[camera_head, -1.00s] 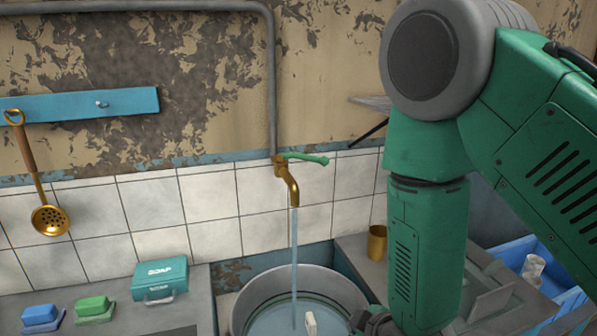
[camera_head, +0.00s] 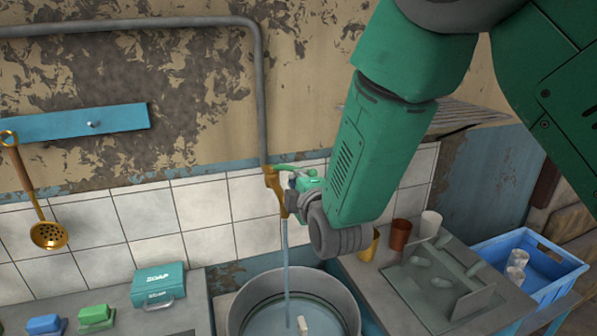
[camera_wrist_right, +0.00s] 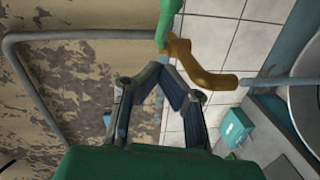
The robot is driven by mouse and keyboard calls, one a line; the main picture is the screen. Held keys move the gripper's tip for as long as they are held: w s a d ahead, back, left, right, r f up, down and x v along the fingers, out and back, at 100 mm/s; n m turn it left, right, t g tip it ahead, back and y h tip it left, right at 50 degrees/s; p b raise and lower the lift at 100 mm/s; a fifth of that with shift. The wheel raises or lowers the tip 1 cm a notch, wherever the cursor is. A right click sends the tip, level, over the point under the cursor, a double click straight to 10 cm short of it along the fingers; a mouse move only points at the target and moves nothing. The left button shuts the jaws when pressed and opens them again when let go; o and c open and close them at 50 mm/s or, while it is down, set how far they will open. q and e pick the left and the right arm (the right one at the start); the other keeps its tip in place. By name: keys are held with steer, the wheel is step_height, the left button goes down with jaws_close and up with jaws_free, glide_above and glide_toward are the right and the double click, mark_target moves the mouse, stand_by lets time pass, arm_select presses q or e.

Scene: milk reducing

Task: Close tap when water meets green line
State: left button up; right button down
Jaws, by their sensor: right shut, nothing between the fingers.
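The brass tap (camera_head: 273,186) with its green handle (camera_head: 292,168) is on the tiled wall. Water (camera_head: 286,255) runs from it in a thin stream into the grey metal pot (camera_head: 350,300). Water (camera_head: 265,322) stands in the pot, with a small whitish object (camera_head: 303,325) in it. My right gripper (camera_head: 296,190) is shut and empty, close beside the tap below the handle; contact is unclear. In the right wrist view its fingertips (camera_wrist_right: 163,68) meet just beside the tap body (camera_wrist_right: 185,62), with the green handle (camera_wrist_right: 170,18) above. My left gripper is not in view.
A teal soap box (camera_head: 158,285) and soap bars lie on the left counter. Right of the pot are cups (camera_head: 400,234), a metal tray (camera_head: 430,290) and a blue crate (camera_head: 575,268) with glasses.

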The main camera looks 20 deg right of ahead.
mark_target(305, 172)
steer(key=w, duration=0.1)
steer(key=w+d, duration=0.1)
steer(key=w+p, duration=0.1)
steer(key=w, duration=0.1)
steer(key=shift+d+f, duration=0.25)
steer(key=shift+f, duration=0.1)
steer(key=shift+w, duration=0.2)
steer(key=shift+w+f, duration=0.15)
steer(key=shift+w, duration=0.1)
steer(key=shift+d, duration=0.45)
steer(key=shift+w+d+f+n+g+y+b, duration=0.1)
steer(key=shift+w+d+n+y+b, duration=0.2)
steer(key=shift+n+y, duration=0.3)
steer(key=shift+w+d+r+n+g+y+b, duration=0.2)
steer(key=shift+n+y+b, duration=0.25)
steer(key=shift+y, duration=0.3)
steer(key=shift+w+d+f+n+y+b, duration=0.2)
steer(key=shift+d+n+y+b, duration=0.15)
steer(key=shift+n+y, duration=0.25)
steer(key=shift+w+d+b, duration=0.5)
steer(key=shift+d, duration=0.05)
steer(key=shift+w+d, duration=0.15)
steer(key=shift+w, duration=0.15)
